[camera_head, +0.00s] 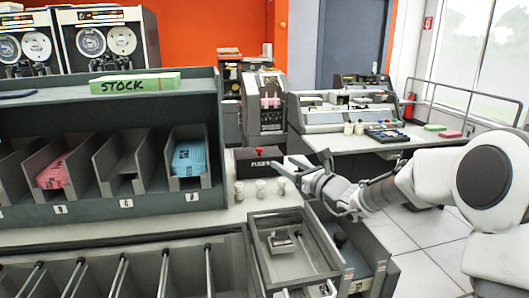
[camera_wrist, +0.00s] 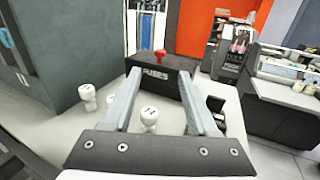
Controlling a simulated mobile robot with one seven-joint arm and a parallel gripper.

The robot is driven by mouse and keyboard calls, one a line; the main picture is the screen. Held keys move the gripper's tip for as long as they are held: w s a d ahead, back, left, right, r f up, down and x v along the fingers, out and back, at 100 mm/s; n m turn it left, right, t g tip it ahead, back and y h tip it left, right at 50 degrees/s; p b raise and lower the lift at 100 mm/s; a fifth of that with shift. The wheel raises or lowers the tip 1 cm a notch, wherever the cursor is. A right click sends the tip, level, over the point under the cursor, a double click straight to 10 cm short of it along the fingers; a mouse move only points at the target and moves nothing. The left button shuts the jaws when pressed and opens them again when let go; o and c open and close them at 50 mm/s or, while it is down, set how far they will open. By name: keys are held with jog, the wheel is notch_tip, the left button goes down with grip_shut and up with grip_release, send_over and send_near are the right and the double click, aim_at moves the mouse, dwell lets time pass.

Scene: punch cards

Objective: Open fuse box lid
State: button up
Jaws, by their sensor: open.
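The fuse box (camera_head: 265,167) is a small black box with white FUSES lettering and a red knob (camera_head: 259,151) on its top. It stands on the pale counter beside the dark card rack, and its lid looks shut. The box (camera_wrist: 165,82) and red knob (camera_wrist: 160,53) also show ahead in the wrist view. My gripper (camera_head: 283,168) is at the box's right front in the head view. In the wrist view my gripper (camera_wrist: 160,76) is open, its two fingers apart and pointing towards the box. Nothing is held between them. Whether a finger touches the box I cannot tell.
White fuse-like pieces (camera_head: 239,190) stand on the counter before the box; one (camera_wrist: 149,118) shows between my fingers. The card rack (camera_head: 110,212) rises at left. An open drawer (camera_head: 262,262) lies below my gripper. A machine (camera_head: 264,112) stands behind.

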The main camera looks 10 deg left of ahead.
aim_at(261, 149)
jog(key=x, duration=1.1)
jog(key=shift+w+a, duration=0.15)
jog(key=shift+a, duration=0.05)
grip_shut()
dwell(1.0)
